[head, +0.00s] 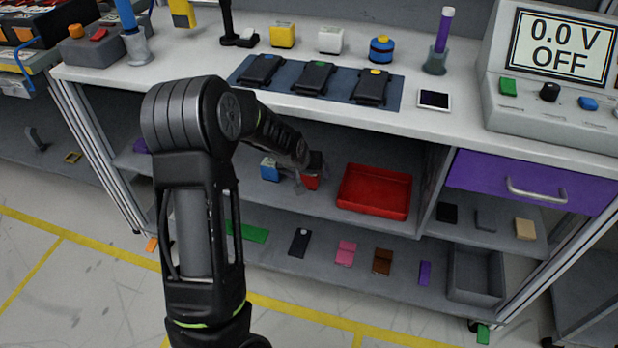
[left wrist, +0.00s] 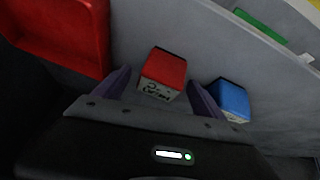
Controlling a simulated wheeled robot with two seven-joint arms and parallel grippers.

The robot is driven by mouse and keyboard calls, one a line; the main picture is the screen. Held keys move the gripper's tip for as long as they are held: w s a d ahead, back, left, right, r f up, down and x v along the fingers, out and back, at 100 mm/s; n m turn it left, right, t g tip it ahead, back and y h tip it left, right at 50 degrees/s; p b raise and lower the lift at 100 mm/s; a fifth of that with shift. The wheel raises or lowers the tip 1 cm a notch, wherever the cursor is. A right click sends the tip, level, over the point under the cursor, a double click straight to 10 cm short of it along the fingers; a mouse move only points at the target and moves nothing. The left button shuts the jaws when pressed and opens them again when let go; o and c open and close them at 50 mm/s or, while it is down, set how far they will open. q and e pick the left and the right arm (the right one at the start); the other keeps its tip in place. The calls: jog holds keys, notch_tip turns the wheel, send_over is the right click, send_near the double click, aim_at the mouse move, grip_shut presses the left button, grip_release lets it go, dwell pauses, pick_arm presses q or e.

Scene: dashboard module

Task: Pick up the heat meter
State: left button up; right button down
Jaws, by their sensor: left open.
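A small block with a red top and a pale front with dark markings (left wrist: 163,72) stands on the middle shelf; it may be the heat meter, but I cannot read its label. In the head view the red block (head: 311,183) is partly hidden by my left gripper (head: 300,180). In the left wrist view my left gripper (left wrist: 160,86) is open, with one purple-grey finger on each side of the red block. I cannot tell whether they touch it. A similar blue block (left wrist: 232,98) stands just right of the right finger; it also shows in the head view (head: 269,169).
A red tray (head: 375,192) lies right of the blocks on the same shelf. The bench top (head: 180,75) is above, with a blue mat of dark devices (head: 316,78). A purple drawer (head: 530,184) is at the right. Several flat items lie on the lower shelf.

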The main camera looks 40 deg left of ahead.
pick_arm(q)
jog(key=shift+c, duration=0.3)
jog(key=c, duration=1.6)
jog(key=shift+o, duration=0.2)
jog(key=shift+r, duration=0.4)
grip_shut()
jog(key=s+d+p, duration=0.4)
jog(key=s, duration=1.3)
jog(key=shift+s+r, duration=0.3)
jog(key=shift+r, duration=0.05)
jog(key=shift+d, duration=0.1)
